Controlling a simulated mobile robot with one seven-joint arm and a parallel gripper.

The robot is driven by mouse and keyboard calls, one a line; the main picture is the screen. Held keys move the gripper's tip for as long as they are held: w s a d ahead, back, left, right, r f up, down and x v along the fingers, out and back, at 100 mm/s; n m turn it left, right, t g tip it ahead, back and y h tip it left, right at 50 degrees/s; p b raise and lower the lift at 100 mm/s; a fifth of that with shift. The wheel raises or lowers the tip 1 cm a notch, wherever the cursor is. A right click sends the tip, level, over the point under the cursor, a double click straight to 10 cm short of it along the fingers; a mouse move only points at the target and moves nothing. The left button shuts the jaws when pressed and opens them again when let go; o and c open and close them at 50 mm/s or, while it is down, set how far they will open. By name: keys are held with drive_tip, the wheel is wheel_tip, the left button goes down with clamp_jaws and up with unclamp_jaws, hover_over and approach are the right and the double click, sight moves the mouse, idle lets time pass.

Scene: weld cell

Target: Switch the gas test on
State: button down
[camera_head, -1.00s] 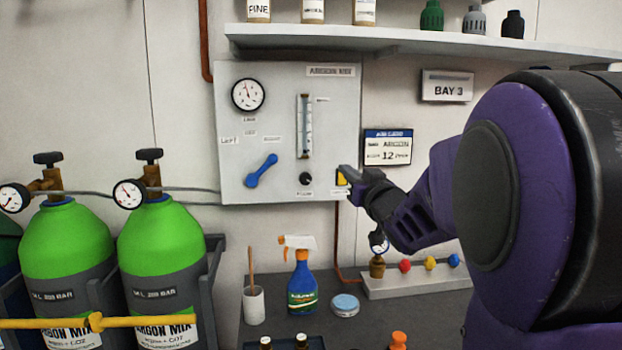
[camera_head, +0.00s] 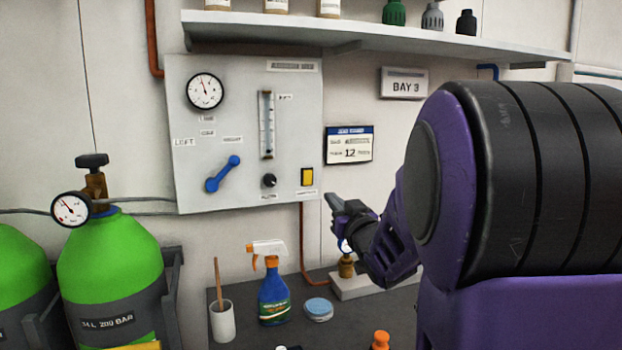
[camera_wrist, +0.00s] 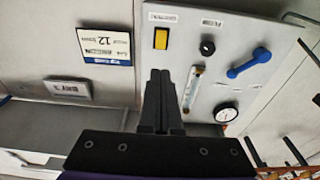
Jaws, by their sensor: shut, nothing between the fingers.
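A grey gas panel (camera_head: 240,190) is fixed to the wall. Near its lower right corner is a yellow rocker switch in a dark frame (camera_head: 307,176), with a small label under it, too small to read. The switch also shows in the wrist view (camera_wrist: 161,39), beyond my fingertips. I cannot tell which way it is tipped. My gripper (camera_head: 331,198) is shut and empty, to the right of and a little below the switch, apart from it. Its closed fingers also show in the wrist view (camera_wrist: 161,74). The panel carries a flow tube (camera_head: 267,125), a black knob (camera_head: 269,181), a blue lever (camera_head: 222,174) and a gauge (camera_head: 205,91).
A shelf (camera_head: 330,35) runs above the panel. A spray bottle (camera_head: 273,295), a cup (camera_head: 222,321) and a blue-lidded tin (camera_head: 319,309) stand on the bench below. A green cylinder (camera_head: 108,255) stands left. A calendar-like card (camera_head: 348,145) hangs right of the panel.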

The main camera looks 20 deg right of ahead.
sight(308, 172)
drive_tip(key=shift+w, duration=0.1)
drive_tip(key=w, duration=0.4)
drive_tip(key=w+r, duration=0.1)
drive_tip(key=w, duration=0.3)
drive_tip(key=w+p, duration=0.1)
drive_tip(key=w, duration=0.4)
drive_tip(key=shift+w+r, duration=0.1)
drive_tip(key=shift+r, duration=0.2)
drive_tip(key=shift+w+r, duration=0.1)
drive_tip(key=shift+w, duration=0.2)
drive_tip(key=shift+w+r, duration=0.1)
drive_tip(key=shift+w, duration=0.05)
